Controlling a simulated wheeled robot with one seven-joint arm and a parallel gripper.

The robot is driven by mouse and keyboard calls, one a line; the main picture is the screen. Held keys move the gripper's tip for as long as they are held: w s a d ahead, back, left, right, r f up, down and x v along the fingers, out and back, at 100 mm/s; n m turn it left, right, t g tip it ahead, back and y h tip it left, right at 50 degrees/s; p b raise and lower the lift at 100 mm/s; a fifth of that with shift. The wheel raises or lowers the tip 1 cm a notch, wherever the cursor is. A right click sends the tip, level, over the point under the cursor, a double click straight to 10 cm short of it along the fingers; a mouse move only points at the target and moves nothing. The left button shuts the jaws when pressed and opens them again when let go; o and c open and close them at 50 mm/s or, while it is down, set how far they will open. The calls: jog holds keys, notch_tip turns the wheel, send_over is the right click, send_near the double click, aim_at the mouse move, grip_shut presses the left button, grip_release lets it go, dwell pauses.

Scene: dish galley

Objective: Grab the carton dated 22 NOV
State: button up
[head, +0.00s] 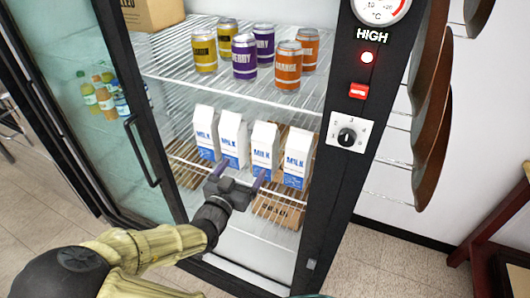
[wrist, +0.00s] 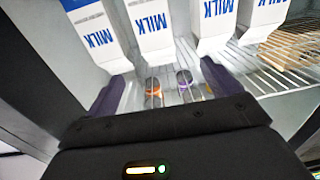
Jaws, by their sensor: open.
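Several white milk cartons with blue lettering stand in a row on the fridge's lower wire shelf: the leftmost (head: 207,135), the second (head: 233,140), the third (head: 264,150) and the rightmost (head: 297,158) in the head view. No date is readable on any of them. My gripper (head: 240,174) is open and empty, in front of the row near the second and third cartons, hiding a little of their lower parts. In the wrist view its fingers (wrist: 162,88) are spread with no carton between them, and cartons (wrist: 150,30) show beyond.
The glass door (head: 100,100) stands open at the left. Drink cans (head: 245,57) stand on the upper wire shelf (head: 200,65) above the cartons. A brown box (head: 279,211) lies below the cartons. The dark control post (head: 335,150) bounds the right side.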

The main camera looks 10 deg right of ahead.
aim_at(261, 144)
jog(key=p+x, duration=0.2)
jog(key=x, duration=0.8)
jog(key=shift+s+d+r+p, duration=0.1)
jog(key=shift+d+p, duration=0.15)
jog(key=shift+p, duration=0.05)
jog(key=shift+w+d, duration=0.2)
jog(key=shift+w, duration=0.15)
jog(key=p+x, duration=0.1)
jog(key=x, duration=0.1)
jog(key=p+x, duration=0.1)
jog(key=x, duration=0.2)
jog(key=shift+w+d+f+p, duration=0.1)
jog(key=shift+d+f+p, duration=0.1)
jog(key=shift+p, duration=0.2)
jog(key=shift+a, duration=0.1)
grip_shut()
jog(key=shift+r, duration=0.1)
